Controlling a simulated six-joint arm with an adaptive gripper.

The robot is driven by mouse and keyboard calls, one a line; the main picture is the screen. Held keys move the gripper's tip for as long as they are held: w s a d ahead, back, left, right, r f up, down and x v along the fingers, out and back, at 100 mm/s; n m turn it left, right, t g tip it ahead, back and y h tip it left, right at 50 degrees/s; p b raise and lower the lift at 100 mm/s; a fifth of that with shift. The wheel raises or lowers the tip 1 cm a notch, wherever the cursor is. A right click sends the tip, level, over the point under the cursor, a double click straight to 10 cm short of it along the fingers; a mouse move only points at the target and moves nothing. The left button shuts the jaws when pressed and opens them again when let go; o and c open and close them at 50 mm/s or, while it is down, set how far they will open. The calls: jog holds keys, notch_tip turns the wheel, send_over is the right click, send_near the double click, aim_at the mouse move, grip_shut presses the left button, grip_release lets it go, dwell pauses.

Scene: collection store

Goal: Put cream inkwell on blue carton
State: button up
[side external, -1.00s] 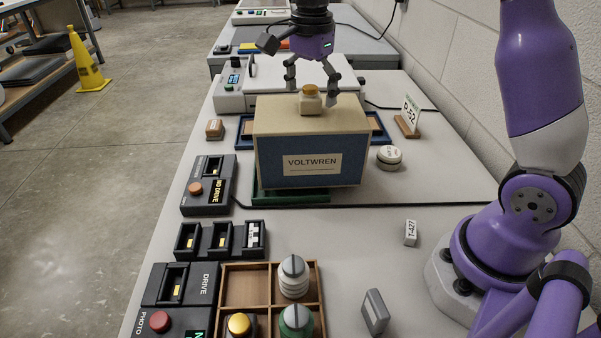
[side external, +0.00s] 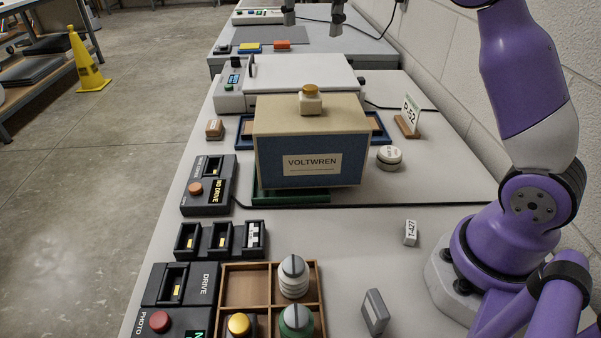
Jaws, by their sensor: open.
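The cream inkwell (side external: 310,104), with its tan-gold cap, stands upright on the top of the blue carton (side external: 270,166). The carton has a beige top, a blue front and a label reading VOLTWREN. My gripper (side external: 312,20) is at the top edge of the view, high above the inkwell and apart from it. Only its fingers show; they are spread wide and hold nothing. The rest of the gripper is cut off by the frame.
The carton rests over a green tray (side external: 292,196) and a blue tray (side external: 378,128). A round white pot (side external: 389,157) and a P-52 sign (side external: 410,117) stand to its right. A wooden divided box (side external: 243,288) and dark control boxes (side external: 207,190) are nearer. The table's right middle is mostly clear.

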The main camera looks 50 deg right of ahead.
jog(key=s+a+f+n+t, duration=0.1)
jog(key=s+f+n+t, duration=0.1)
jog(key=s+f+n, duration=0.3)
jog(key=s+a+f+n+t, duration=0.2)
jog(key=s+f+n, duration=0.3)
jog(key=s+n, duration=0.5)
jog(key=n+t, duration=0.1)
jog(key=n, duration=0.2)
jog(key=shift+s+a+f+t, duration=0.25)
jog(key=shift+s+a+t, duration=0.05)
jog(key=shift+s, duration=0.1)
